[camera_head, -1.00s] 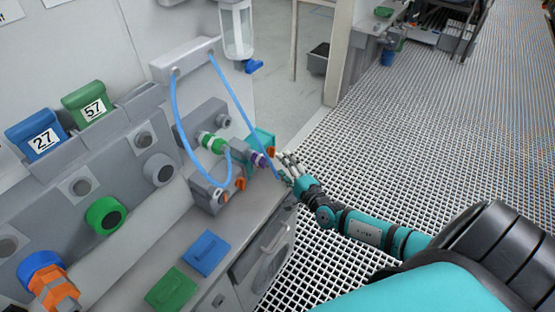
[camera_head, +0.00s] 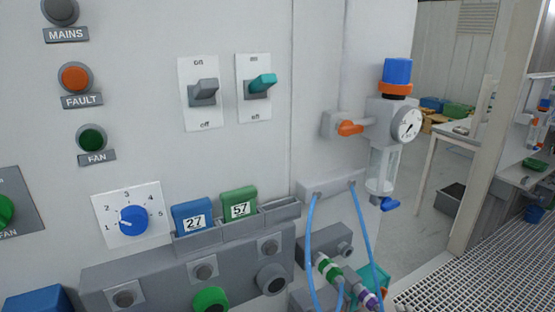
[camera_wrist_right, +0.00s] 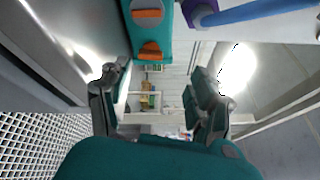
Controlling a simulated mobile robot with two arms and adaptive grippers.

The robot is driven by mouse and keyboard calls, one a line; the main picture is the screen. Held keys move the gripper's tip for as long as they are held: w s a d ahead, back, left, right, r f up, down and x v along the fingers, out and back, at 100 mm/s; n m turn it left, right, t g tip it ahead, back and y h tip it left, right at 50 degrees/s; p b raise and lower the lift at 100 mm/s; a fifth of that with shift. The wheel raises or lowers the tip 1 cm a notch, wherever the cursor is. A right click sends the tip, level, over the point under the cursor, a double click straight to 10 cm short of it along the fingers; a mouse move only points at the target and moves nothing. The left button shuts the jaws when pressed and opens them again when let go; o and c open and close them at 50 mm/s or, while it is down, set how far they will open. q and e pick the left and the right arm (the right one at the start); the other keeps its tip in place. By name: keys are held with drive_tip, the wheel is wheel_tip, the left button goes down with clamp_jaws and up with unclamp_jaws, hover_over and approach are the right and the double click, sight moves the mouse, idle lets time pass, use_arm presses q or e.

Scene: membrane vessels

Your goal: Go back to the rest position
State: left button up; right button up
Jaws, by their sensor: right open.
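My right gripper (camera_wrist_right: 160,95) shows in the right wrist view with its two fingers spread apart. It is open and nothing is between the fingers. A teal block with orange parts (camera_wrist_right: 150,35) is just beyond the fingers at the top of that view, with a purple fitting (camera_wrist_right: 202,12) and a blue hose (camera_wrist_right: 265,10) beside it. My right arm is not in the head view. My left gripper is in neither view.
The head view faces a panel with a teal switch (camera_head: 262,83), a grey switch (camera_head: 204,92), a blue dial (camera_head: 133,220) and a gauge unit (camera_head: 397,125). Blue and green tags, 27 (camera_head: 193,216) and 57 (camera_head: 239,203), sit in a rack. Grating floor (camera_head: 470,275) lies at the right.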

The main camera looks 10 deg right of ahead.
drive_tip(key=s+a+r+m+g+h, duration=0.1)
drive_tip(key=s+m+g+h, duration=0.4)
drive_tip(key=m, duration=1.1)
drive_tip(key=s+m+g+h, duration=0.3)
drive_tip(key=s+m, duration=0.4)
drive_tip(key=m, duration=1)
drive_tip(key=s+a+m+g+y, duration=0.6)
drive_tip(key=s+a+m+y, duration=0.3)
drive_tip(key=s+a+m, duration=0.55)
wheel_tip(320, 180, down, 26)
drive_tip(key=g, duration=0.2)
drive_tip(key=s+d+f, duration=0.3)
drive_tip(key=s+f, duration=1.4)
drive_tip(key=shift+s+g, duration=0.25)
drive_tip(key=shift+g, duration=0.15)
